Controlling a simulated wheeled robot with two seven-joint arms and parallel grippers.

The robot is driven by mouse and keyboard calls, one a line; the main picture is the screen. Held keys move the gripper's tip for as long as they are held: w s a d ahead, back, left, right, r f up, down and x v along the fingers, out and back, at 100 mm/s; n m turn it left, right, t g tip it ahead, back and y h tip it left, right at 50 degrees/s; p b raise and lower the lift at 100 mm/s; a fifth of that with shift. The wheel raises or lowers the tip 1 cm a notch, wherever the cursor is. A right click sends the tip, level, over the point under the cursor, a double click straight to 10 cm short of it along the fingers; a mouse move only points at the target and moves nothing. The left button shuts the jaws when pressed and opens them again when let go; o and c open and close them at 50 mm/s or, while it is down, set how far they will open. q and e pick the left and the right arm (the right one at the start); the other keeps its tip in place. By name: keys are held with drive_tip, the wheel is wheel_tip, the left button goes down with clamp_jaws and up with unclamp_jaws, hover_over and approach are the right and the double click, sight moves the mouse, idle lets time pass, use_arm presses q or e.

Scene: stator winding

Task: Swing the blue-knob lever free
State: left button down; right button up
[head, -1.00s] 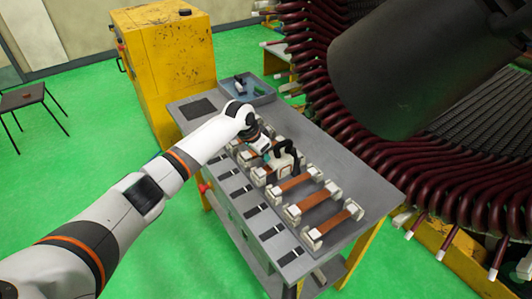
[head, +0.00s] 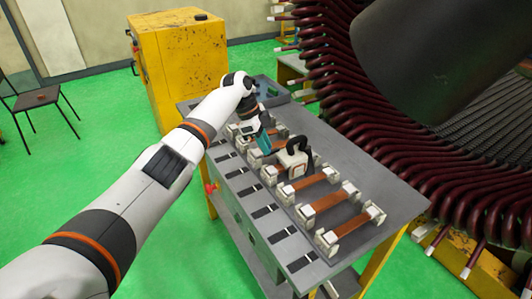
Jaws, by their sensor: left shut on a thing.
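The workbench (head: 385,200) carries a row of copper-brown bars in pale end clamps, such as the bar (head: 329,202). My left gripper (head: 262,146) reaches over the bench from the left and points down at the far part of this row. It is shut on a small blue part, apparently the blue knob (head: 264,144) of the lever. The gripper hides most of the lever, so its angle cannot be told. My right gripper is not in view.
A white block with a black handle (head: 297,160) stands just right of my left gripper. A tray (head: 270,92) lies at the bench's far end. A yellow cabinet (head: 188,65) stands behind. The stator with dark red coils (head: 345,90) bounds the right side.

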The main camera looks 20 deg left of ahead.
use_arm(q)
drive_tip(key=shift+w+m+b, duration=0.1)
drive_tip(key=shift+m+b, duration=0.35)
drive_tip(key=shift+m, duration=0.05)
drive_tip(key=c, duration=1.3)
unclamp_jaws()
drive_tip(key=shift+o, duration=0.2)
drive_tip(key=shift+a+r, duration=0.1)
drive_tip(key=b+v, duration=0.1)
drive_tip(key=v, duration=1)
drive_tip(key=shift+w+r, duration=0.15)
drive_tip(key=shift+r, duration=0.25)
